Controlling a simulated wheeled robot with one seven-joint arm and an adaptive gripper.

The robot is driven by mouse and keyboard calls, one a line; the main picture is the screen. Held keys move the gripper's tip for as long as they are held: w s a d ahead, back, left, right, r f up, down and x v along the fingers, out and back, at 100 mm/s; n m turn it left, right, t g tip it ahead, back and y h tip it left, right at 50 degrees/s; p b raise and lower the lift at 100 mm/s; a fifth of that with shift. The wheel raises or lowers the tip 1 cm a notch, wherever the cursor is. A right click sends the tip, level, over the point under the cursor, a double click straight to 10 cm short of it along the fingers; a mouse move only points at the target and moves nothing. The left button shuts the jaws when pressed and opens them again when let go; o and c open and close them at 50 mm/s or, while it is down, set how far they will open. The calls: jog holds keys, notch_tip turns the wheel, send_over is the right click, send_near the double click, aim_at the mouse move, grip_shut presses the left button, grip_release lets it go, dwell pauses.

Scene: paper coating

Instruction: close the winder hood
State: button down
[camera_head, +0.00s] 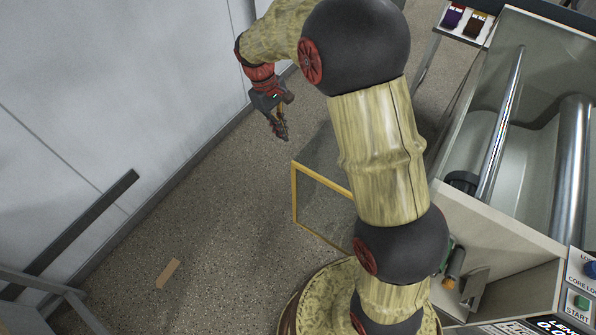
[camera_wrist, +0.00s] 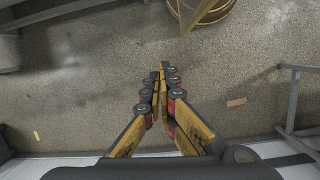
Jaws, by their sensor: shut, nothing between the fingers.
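A clear panel with a yellow edge (camera_head: 295,190), which looks like the winder hood, stands out low at the machine's left side in the head view. My arm hides its right part, so I cannot tell how it is hinged.
The machine's rollers (camera_head: 502,125) and a panel with a green START button (camera_head: 581,302) are at the right. A white wall (camera_head: 110,90) runs along the left.

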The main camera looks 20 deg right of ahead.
notch_tip(320, 180, down, 10)
jog(key=w+n+g, duration=0.1)
jog(key=w+g, duration=0.1)
jog(key=w, duration=0.1)
jog(key=s+d+f+b, duration=0.3)
jog(key=s+f, duration=0.3)
jog(key=f, duration=0.3)
jog(key=shift+s+d+h, duration=0.3)
jog(key=shift+d, duration=0.1)
jog(key=s+d+p, duration=0.2)
jog(key=s+d, duration=0.8)
jog(key=s, duration=0.4)
jog(key=s+d+p, duration=0.2)
jog(key=s+d, duration=0.9)
jog(key=s, duration=0.4)
